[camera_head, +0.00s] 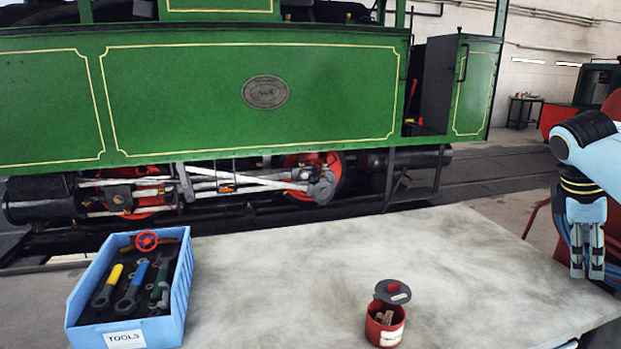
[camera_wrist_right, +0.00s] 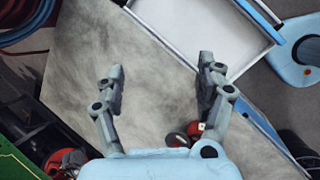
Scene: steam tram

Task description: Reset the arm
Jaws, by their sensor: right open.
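My right gripper (camera_head: 587,272) hangs fingers down at the right of the head view, over the right end of the worktable (camera_head: 450,250). In the right wrist view its two fingers (camera_wrist_right: 161,68) stand apart with nothing between them but the bare tabletop behind. It is open and empty, away from the tin and the tool box. My left gripper shows in neither view.
A blue tool box (camera_head: 178,309) labelled TOOLS holds several tools and a red handwheel (camera_head: 146,241) at the table's left. A red tin (camera_head: 385,333) with a tilted dark lid (camera_head: 392,292) stands near the front. The green tram (camera_head: 200,100) is behind. The table's middle is clear.

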